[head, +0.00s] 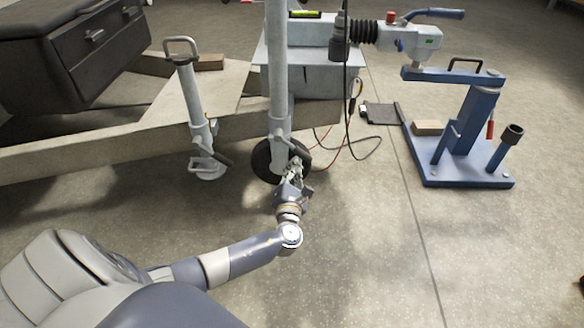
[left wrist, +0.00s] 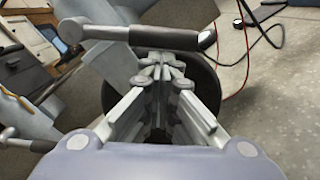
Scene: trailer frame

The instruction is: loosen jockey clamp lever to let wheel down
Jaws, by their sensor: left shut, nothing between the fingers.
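The jockey wheel's grey tube (head: 278,80) stands upright at the trailer frame, with its black wheel (head: 262,160) at the bottom, partly hidden by my left gripper. A clamp lever with a dark grip (head: 298,147) sticks out to the right of the tube. In the left wrist view the lever (left wrist: 150,37) lies across the picture just beyond the fingertips, and the wheel (left wrist: 208,85) shows behind them. My left gripper (head: 297,166) is shut and empty, just below the lever; its fingers (left wrist: 161,68) meet in the wrist view. Whether it touches the lever is unclear. My right gripper is out of view.
A prop stand (head: 188,100) with its own lever is left of the tube, on the trailer frame (head: 90,150). A blue stand (head: 465,150) holds the coupling (head: 415,40) at right. Cables (head: 350,150) lie behind the wheel.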

